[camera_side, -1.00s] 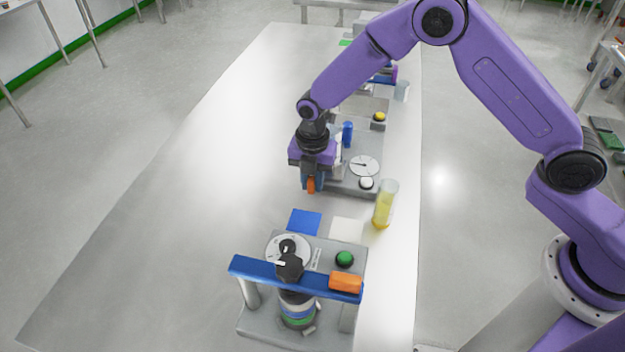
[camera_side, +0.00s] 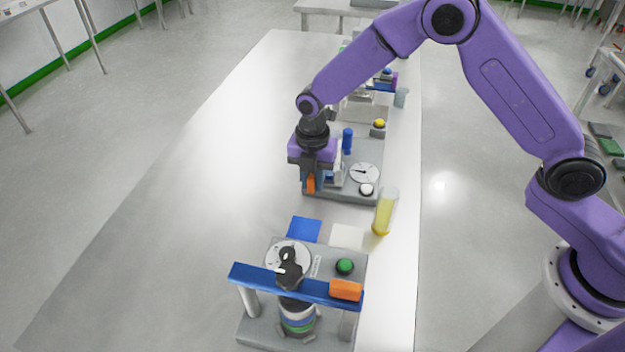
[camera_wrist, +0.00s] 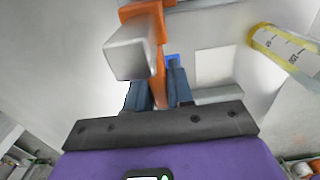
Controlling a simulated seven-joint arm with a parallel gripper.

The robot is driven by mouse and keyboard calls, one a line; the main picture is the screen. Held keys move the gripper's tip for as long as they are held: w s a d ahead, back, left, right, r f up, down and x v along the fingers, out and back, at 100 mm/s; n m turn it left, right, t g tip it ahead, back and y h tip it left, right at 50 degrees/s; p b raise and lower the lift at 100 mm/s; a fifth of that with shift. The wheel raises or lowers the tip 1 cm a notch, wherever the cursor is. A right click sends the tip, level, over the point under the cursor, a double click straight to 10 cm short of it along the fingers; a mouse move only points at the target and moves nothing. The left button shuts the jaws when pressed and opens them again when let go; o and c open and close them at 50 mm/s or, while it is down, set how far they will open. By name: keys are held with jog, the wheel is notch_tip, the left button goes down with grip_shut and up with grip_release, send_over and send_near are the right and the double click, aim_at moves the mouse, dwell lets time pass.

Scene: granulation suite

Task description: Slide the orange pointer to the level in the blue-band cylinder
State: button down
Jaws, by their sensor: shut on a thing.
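My gripper (camera_side: 312,183) is low at the left edge of a grey station (camera_side: 345,195), its fingers shut on an orange piece (camera_side: 311,184), which looks like the pointer. In the wrist view, the orange piece (camera_wrist: 157,72) runs up from between my fingers (camera_wrist: 158,92), with a pale grey block (camera_wrist: 130,50) in front of it. I cannot make out a blue-band cylinder for certain. A clear graduated cylinder (camera_side: 385,212) with yellow contents stands right of the station; it also shows in the wrist view (camera_wrist: 285,52), with a yellow end.
The station holds a white dial (camera_side: 364,173), a white knob (camera_side: 366,189) and a blue post (camera_side: 347,140). In front, a blue crossbar (camera_side: 268,277) spans another station with a green button (camera_side: 345,267). The table's left side (camera_side: 190,220) is clear.

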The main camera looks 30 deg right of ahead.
jog(key=shift+r, duration=1.65)
jog(key=c, duration=1.1)
grip_release()
jog(key=shift+r, duration=3.45)
